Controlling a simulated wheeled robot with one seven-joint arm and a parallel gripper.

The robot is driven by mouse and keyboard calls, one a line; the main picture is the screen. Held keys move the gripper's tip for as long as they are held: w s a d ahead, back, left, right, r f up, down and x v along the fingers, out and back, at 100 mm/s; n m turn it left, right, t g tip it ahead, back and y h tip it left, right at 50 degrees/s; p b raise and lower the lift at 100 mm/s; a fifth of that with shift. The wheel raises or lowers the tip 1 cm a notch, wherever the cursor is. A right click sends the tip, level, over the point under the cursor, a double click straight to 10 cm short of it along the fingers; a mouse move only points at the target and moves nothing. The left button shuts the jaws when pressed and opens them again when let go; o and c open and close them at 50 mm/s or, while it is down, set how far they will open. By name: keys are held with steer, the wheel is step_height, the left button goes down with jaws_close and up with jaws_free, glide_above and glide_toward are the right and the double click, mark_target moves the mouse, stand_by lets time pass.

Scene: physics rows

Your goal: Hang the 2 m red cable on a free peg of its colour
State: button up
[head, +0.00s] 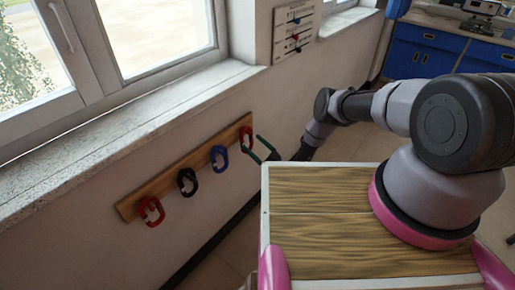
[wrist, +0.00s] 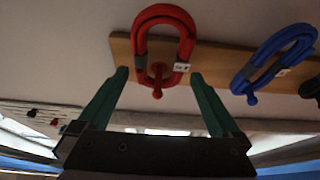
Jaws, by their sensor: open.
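A red cable loop (head: 246,138) hangs on the right end peg of the wooden rail (head: 203,153). In the wrist view this red loop (wrist: 163,22) carries a small pale tag, too small to read, and hangs over a red, ball-ended peg (wrist: 157,82). Another red loop (head: 151,212) hangs at the rail's left end. My gripper (head: 251,143) is open at the right-hand red loop. In the wrist view its green fingers (wrist: 159,75) stand apart on either side of the peg and the loop's lower picture part, with nothing visibly gripped.
A black loop (head: 187,182) and a blue loop (head: 219,157) hang between the red ones. The blue loop (wrist: 275,55) is close beside my gripper in the wrist view. A window sill (head: 130,125) juts out above the rail. A small board (head: 296,30) hangs on the wall farther back.

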steer(key=v, duration=0.7)
steer(key=shift+d+f, duration=0.1)
steer(key=shift+s, duration=0.1)
